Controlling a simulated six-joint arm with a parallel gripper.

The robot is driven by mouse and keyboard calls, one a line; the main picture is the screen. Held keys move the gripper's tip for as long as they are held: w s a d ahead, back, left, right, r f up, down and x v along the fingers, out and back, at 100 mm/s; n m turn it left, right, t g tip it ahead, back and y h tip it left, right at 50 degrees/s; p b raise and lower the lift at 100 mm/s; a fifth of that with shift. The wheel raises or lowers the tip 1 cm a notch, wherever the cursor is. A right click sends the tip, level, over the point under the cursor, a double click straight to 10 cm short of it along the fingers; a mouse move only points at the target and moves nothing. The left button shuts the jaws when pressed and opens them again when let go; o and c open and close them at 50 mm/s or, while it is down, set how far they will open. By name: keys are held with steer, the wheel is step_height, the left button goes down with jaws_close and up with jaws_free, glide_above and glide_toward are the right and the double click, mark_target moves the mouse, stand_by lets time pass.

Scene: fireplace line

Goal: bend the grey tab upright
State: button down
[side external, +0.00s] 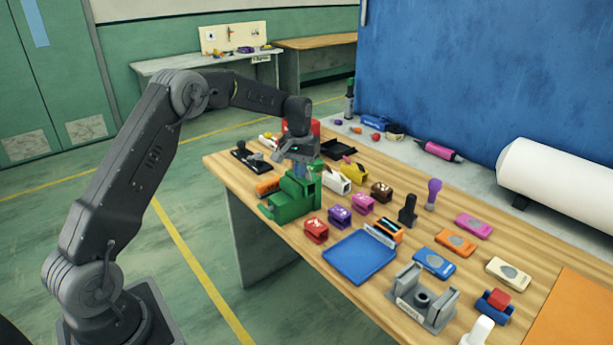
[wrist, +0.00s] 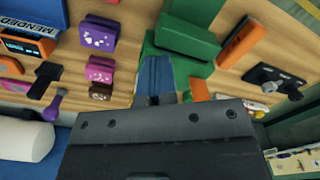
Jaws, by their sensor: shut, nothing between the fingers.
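My gripper (side external: 299,168) is shut and points down at the far side of a green stepped block (side external: 290,203). In the wrist view the shut fingertips (wrist: 172,98) show small and dark above my wide black gripper body. A blue-grey strip (wrist: 155,74) lies just beyond them, beside the green block (wrist: 186,38). I cannot tell for sure whether this strip is the grey tab, nor whether the fingers touch it. My gripper hides part of that spot in the side view.
Small punches crowd the bench: a red one (side external: 316,231), a purple one (side external: 340,216) and a white dispenser (side external: 337,181). A blue tray (side external: 360,258) lies to the right, and a grey fixture (side external: 423,303) stands at the front. An orange block (wrist: 243,43) lies beside the green block.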

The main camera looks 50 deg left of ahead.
steer(key=shift+w+f, duration=0.1)
steer(key=shift+w, duration=0.3)
stand_by(0.7)
steer(key=shift+s, duration=0.65)
step_height(320, 180, up, 7)
stand_by(0.6)
stand_by(0.3)
steer(key=s+d+r+m+t, duration=0.3)
steer(key=s+d+r, duration=0.9)
steer(key=s, duration=0.1)
steer(key=s+d+f+m+t, duration=0.1)
steer(key=s+d+f, duration=0.1)
steer(key=s, duration=0.7)
steer(key=s+d+f+m+t, duration=0.1)
steer(key=s+d, duration=0.4)
steer(key=s, duration=0.5)
steer(key=shift+d+f+m+t, duration=0.3)
steer(key=shift+f+m, duration=0.05)
steer(key=shift+m, duration=0.15)
